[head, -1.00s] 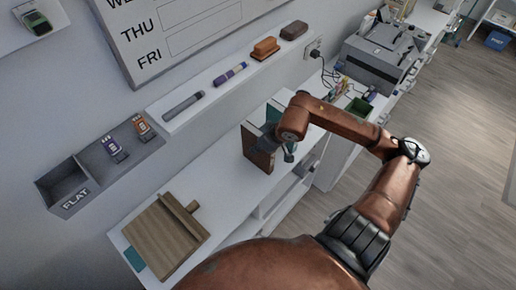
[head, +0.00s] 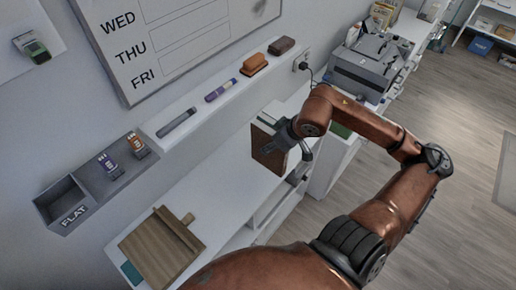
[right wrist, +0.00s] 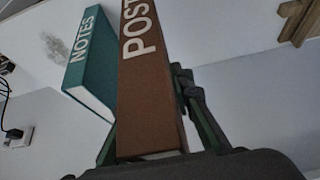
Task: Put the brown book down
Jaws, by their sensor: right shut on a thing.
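The brown book (head: 267,152) is upright and slightly tilted at the right part of the white desk in the head view. In the right wrist view the brown book (right wrist: 150,95) shows its spine with white letters "POST". My right gripper (head: 288,138) is shut on it, with a finger on each side. I cannot tell whether its lower edge touches the desk. A teal book (right wrist: 92,65) marked "NOTES" stands beside it, apart at the far end; in the head view it is mostly hidden. My left gripper is not in view.
The white desk (head: 215,195) is clear between the brown book and a wooden board (head: 160,247) at its left end. A wall ledge (head: 195,112) holds markers and erasers. A grey tray marked "FLAT" (head: 75,213) is on the left. A printer (head: 362,75) stands at the back right.

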